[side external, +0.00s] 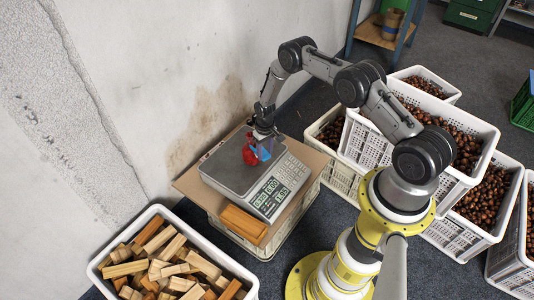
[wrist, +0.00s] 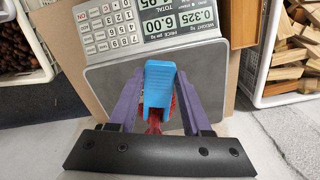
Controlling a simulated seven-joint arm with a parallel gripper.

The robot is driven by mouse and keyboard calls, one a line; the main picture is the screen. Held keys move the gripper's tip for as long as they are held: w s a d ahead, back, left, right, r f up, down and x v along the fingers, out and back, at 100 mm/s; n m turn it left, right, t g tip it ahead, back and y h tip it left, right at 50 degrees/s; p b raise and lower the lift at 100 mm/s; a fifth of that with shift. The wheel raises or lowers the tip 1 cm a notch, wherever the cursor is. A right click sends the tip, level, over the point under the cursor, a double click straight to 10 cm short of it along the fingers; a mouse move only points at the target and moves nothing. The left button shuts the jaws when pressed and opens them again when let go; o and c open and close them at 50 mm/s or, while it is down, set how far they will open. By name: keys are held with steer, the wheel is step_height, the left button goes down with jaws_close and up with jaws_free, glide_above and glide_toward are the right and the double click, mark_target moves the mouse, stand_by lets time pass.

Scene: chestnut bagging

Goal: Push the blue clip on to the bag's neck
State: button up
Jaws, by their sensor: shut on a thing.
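The blue clip (wrist: 158,88) is between the two purple fingers of my gripper (wrist: 159,74), which is shut on it. The clip also shows in the side view (side external: 264,152), under my wrist and above the scale. The red bag (side external: 249,151) is on the scale's plate, directly beside the clip. In the wrist view a narrow strip of red (wrist: 154,122) shows below the clip, between the fingers. The clip hides most of the bag there. I cannot tell whether the clip is around the neck or only against it.
The scale (side external: 226,180), lit with 0.325 and 6.00, stands on a board over a crate. A wooden block (side external: 243,224) lies at the board's front. A crate of wood pieces (side external: 246,286) is front left; crates of chestnuts (side external: 467,152) are right. The wall is close behind.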

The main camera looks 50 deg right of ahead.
steer(key=shift+w+d, duration=0.25)
steer(key=shift+w, duration=0.55)
steer(key=shift+w+d, duration=0.25)
steer(key=shift+w, duration=0.5)
steer(key=o, duration=1.1)
steer(key=shift+o, duration=0.2)
